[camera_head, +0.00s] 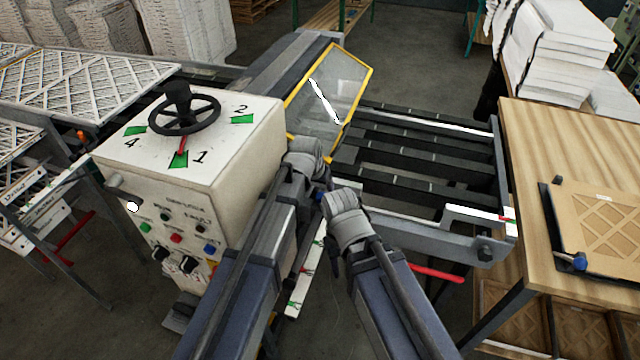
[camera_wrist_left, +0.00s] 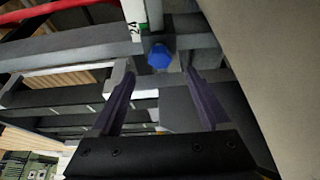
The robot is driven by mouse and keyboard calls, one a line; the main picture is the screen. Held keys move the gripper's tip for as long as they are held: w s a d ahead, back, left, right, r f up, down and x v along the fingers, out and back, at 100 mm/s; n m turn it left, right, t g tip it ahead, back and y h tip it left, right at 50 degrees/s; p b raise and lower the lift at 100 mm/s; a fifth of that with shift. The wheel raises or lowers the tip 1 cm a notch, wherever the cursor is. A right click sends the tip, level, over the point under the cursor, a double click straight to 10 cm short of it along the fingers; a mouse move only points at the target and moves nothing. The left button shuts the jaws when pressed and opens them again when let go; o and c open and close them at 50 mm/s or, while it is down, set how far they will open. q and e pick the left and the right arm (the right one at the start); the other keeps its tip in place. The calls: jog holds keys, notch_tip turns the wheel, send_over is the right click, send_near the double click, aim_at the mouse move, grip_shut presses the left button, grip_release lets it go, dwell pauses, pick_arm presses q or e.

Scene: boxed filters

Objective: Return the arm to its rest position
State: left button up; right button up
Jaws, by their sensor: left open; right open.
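My left gripper (camera_head: 322,182) is beside the right side of the white control box (camera_head: 235,150), close to the machine's front rail. In the left wrist view, its two dark fingers (camera_wrist_left: 159,82) stand apart with nothing between them. A blue knob (camera_wrist_left: 158,56) shows just beyond the fingertips, apart from them. My right gripper (camera_head: 336,258) is lower, in front of the rail; its fingers are mostly hidden by its own wrist, and I see nothing held in it.
A yellow-framed clear guard (camera_head: 328,92) tilts above the roller bed (camera_head: 420,165). A red lever (camera_head: 437,273) sticks out below the front rail. A wooden table (camera_head: 530,200) with a boxed filter (camera_head: 600,222) stands right. A filter rack (camera_head: 75,85) stands left.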

pick_arm(q)
jog(key=shift+p+v, duration=0.45)
jog(key=shift+v, duration=0.5)
pick_arm(e)
jog(key=shift+r, duration=0.9)
pick_arm(q)
jog(key=s+f+b, duration=0.1)
jog(key=s+f, duration=0.1)
jog(key=s, duration=0.2)
jog(key=s+a+f+g+b, duration=0.1)
jog(key=s+b, duration=0.1)
jog(key=s, duration=0.3)
jog(key=s+a+f+g+y+b, duration=0.1)
jog(key=s+f, duration=0.1)
jog(key=s, duration=0.2)
jog(key=shift+s+f, duration=0.25)
jog(key=shift+f, duration=0.1)
jog(key=s+a+f+b, duration=0.1)
jog(key=s, duration=0.2)
jog(key=s+a+g+y+b, duration=0.1)
jog(key=s, duration=0.3)
jog(key=s+a+f+g+b, duration=0.1)
jog(key=s, duration=0.2)
jog(key=shift+s+f+y, duration=0.3)
jog(key=shift+s+f, duration=0.05)
jog(key=shift+s+g, duration=0.2)
jog(key=shift+g, duration=0.1)
pick_arm(e)
notch_tip(320, 180, down, 7)
jog(key=shift+r, duration=0.1)
